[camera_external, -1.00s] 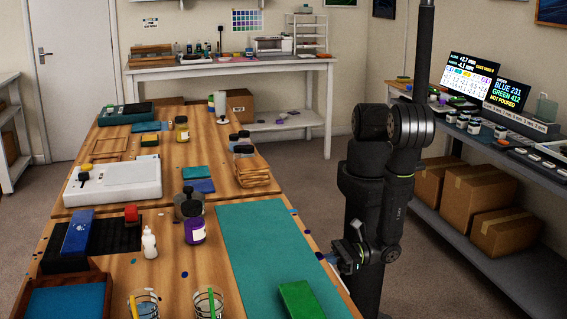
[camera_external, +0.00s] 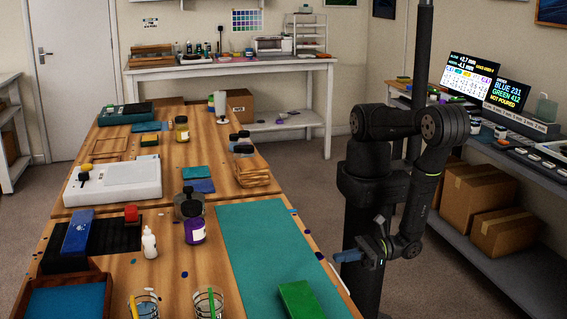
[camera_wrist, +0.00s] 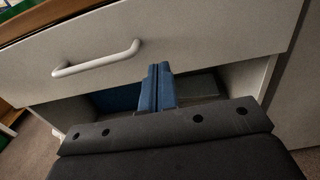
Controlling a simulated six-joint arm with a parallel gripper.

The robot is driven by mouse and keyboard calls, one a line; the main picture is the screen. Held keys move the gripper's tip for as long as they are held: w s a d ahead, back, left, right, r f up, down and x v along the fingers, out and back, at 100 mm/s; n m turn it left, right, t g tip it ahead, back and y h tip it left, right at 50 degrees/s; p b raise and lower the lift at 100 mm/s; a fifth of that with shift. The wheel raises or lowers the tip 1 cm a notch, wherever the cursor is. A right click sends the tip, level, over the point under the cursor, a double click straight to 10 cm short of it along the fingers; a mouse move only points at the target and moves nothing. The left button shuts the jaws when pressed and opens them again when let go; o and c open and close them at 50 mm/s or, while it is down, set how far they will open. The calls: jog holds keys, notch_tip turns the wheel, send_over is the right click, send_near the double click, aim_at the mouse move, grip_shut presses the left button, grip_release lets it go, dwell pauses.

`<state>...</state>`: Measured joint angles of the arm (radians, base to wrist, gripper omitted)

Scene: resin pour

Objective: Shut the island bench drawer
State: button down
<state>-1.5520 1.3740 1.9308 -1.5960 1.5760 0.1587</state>
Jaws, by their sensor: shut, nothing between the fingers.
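The island bench drawer shows in the wrist view as a pale grey front (camera_wrist: 190,40) with a curved bar handle (camera_wrist: 97,60). My gripper (camera_wrist: 158,70) has its two blue fingers together, with nothing between them. In that view the fingertips overlap the lower part of the front, right of the handle; I cannot tell whether they touch it. In the external view my gripper (camera_external: 337,257) is beside the right edge of the island bench (camera_external: 190,278). The drawer front is hidden there, and how far the drawer stands open cannot be told.
A dark recess (camera_wrist: 75,112) lies below the front. On the bench top are a teal mat (camera_external: 255,240), a green block (camera_external: 300,298), a purple-labelled jar (camera_external: 195,231) and cups. A grey shelf unit (camera_external: 480,262) with cardboard boxes stands to the right, across open floor.

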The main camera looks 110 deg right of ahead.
jog(key=s, duration=0.7)
jog(key=shift+w, duration=0.2)
jog(key=w, duration=1.3)
jog(key=shift+w, duration=0.3)
